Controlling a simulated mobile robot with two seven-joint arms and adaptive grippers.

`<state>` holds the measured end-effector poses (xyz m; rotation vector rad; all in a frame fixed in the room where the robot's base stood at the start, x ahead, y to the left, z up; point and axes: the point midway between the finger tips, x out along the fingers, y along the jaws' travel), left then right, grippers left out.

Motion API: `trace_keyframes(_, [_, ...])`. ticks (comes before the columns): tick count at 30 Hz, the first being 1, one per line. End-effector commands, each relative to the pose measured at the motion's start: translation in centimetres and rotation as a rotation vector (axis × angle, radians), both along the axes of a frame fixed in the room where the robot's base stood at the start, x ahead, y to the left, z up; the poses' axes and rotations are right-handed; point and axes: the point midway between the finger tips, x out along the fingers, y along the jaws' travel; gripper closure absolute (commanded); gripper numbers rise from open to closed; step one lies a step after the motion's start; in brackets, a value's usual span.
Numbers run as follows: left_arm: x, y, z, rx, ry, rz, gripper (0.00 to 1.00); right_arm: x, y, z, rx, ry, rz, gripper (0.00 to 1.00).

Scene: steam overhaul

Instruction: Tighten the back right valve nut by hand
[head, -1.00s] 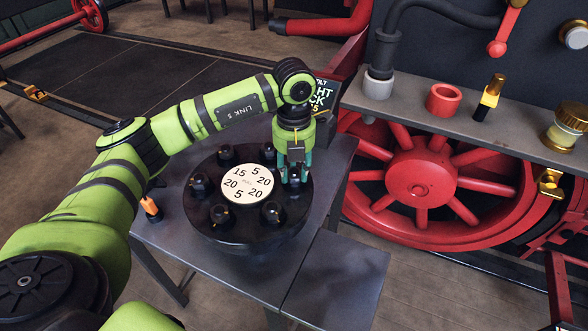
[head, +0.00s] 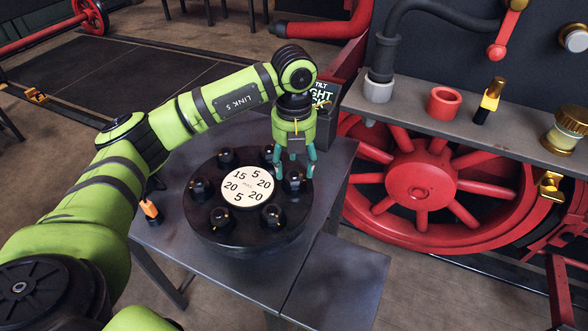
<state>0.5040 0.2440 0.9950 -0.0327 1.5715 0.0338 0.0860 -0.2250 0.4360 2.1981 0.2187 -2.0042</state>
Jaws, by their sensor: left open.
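A round black plate (head: 240,236) on a grey table carries a ring of several black valve nuts around a white disc with numbers (head: 246,186). The back right nut (head: 267,153) stands just left of my left gripper, partly screened by it. Another nut (head: 295,182) stands at the plate's right side. My left gripper (head: 293,175) points down over this right-side nut, with its teal fingers spread apart around its top. Whether a finger touches the nut cannot be told. My right gripper is not in view.
An orange-handled tool (head: 150,209) stands at the table's left edge. A dark sign box (head: 325,105) stands behind my gripper. A grey shelf (head: 410,105) with a red cup (head: 444,102) runs above a red wheel (head: 415,180) at right. The table's front right (head: 335,280) is clear.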

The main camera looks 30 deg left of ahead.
Motion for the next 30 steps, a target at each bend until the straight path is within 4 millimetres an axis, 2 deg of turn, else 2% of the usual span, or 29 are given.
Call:
trace_keyframes(1, [0.1, -0.1, 1.3, -0.002, -0.006, -0.001, 0.41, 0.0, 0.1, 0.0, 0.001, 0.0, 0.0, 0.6])
trace_keyframes(6, [0.1, -0.1, 5.0, -0.001, -0.005, -0.001, 0.41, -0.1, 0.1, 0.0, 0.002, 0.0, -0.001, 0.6])
trace_keyframes(12, [0.1, 0.0, 8.2, -0.001, -0.003, 0.0, 0.41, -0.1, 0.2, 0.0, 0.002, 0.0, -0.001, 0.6])
trace_keyframes(18, [0.0, 0.0, 9.2, -0.001, 0.0, 0.0, 0.41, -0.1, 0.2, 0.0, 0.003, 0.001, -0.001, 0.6])
trace_keyframes(30, [0.0, 0.0, 9.2, -0.001, 0.0, 0.0, 0.41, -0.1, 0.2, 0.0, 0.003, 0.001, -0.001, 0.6])
